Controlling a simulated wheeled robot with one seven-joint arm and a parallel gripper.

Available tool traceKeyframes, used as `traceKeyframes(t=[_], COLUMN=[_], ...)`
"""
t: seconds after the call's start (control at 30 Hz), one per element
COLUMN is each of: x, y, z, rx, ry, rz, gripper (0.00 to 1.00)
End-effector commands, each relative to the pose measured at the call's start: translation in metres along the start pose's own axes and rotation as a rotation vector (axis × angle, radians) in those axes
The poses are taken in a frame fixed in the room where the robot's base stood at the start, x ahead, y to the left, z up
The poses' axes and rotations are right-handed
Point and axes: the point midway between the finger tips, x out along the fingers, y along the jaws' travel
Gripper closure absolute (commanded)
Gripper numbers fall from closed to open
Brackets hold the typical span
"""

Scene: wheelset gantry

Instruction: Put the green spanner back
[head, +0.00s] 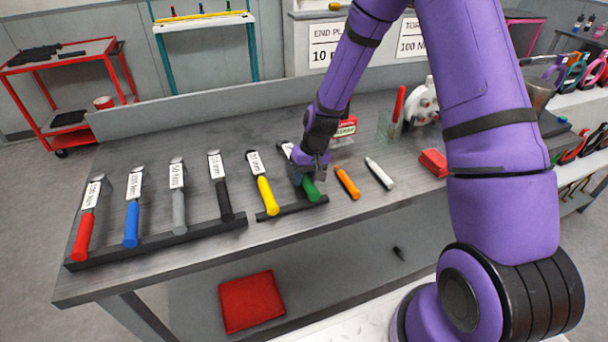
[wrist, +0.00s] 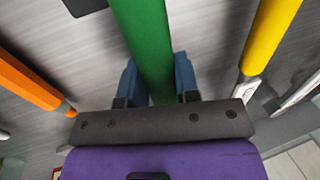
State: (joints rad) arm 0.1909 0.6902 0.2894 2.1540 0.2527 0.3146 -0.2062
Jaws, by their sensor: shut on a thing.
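The green spanner (head: 311,189) is at the right end of the row of labelled spanners on the grey bench. Its green handle also runs down the middle of the wrist view (wrist: 146,40). My gripper (head: 311,172) is shut on this handle, with one blue-grey finger on each side in the wrist view (wrist: 158,82). The handle's lower end is over the right end of a short dark rack strip (head: 290,210); I cannot tell whether it touches it. My gripper and wrist hide much of the spanner's upper part and label.
The yellow-handled spanner (head: 265,195) lies close on the left, on the same strip. Black, grey, blue and red spanners lie farther left on a longer strip (head: 150,245). An orange-handled tool (head: 347,183) and a white one (head: 379,173) lie close on the right.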

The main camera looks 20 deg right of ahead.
Motion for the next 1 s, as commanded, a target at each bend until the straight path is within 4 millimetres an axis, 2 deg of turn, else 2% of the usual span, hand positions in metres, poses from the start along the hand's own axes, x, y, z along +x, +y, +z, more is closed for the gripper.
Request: traceKeyframes(t=[0.77,0.8,0.9,0.93,1.0], x=[0.0067,0.0071,0.0069,0.0069,0.0069], y=[0.0017,0.0018,0.0018,0.0018,0.0018], z=[-0.0003,-0.0003,-0.0003,-0.0003,-0.0002], rx=[0.000,0.000,0.000,0.000,0.000], ry=[0.000,0.001,0.001,0.001,0.000], rz=[0.000,0.000,0.000,0.000,0.000], gripper=[0.99,0.68,0.45,0.41,0.41])
